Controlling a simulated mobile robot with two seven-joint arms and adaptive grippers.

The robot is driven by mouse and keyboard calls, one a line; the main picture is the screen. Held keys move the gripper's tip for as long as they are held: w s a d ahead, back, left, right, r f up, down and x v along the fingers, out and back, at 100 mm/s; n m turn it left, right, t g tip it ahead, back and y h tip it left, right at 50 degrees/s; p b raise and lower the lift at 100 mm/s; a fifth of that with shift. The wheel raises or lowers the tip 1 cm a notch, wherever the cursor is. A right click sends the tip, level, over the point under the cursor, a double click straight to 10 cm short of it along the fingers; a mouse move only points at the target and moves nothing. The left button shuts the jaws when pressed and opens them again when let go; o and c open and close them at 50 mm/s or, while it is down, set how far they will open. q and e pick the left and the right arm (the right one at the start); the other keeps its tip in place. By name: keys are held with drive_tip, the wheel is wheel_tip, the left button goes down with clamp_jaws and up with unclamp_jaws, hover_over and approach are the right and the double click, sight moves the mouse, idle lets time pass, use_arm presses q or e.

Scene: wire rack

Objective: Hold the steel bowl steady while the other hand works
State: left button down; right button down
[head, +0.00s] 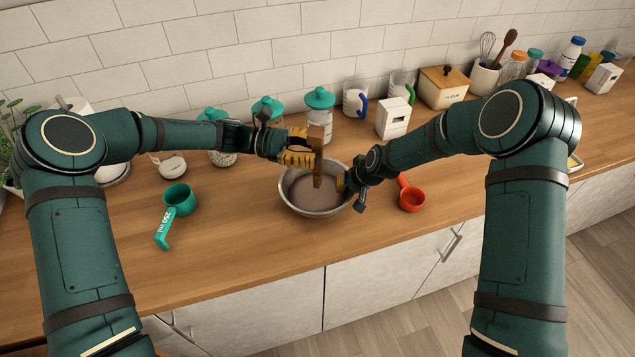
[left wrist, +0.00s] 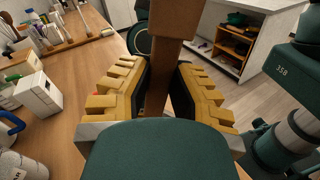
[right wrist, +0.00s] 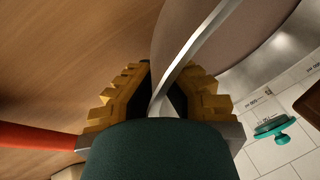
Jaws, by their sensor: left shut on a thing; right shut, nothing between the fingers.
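The steel bowl (head: 309,211) stands on the wooden counter with a brown content (head: 305,190) inside. My left gripper (head: 300,148) is shut on a wooden utensil (head: 318,155), held upright with its lower end down in the bowl. The utensil also fills the middle of the left wrist view (left wrist: 177,30). My right gripper (head: 346,182) is at the bowl's right side.
A green measuring cup (head: 180,200) stands left of the bowl and a red one (head: 411,200) to its right. Jars with teal lids (head: 319,98), a white carton (head: 393,118) and a wooden box (head: 444,88) line the back. The counter front is clear.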

sight(312, 136)
use_arm(q)
drive_tip(key=shift+r, duration=0.2)
idle(0.4)
drive_tip(key=shift+r, duration=1.95)
use_arm(e)
drive_tip(key=c, duration=1.1)
unclamp_jaws()
drive_tip(key=shift+o, duration=0.2)
drive_tip(key=v, duration=1.2)
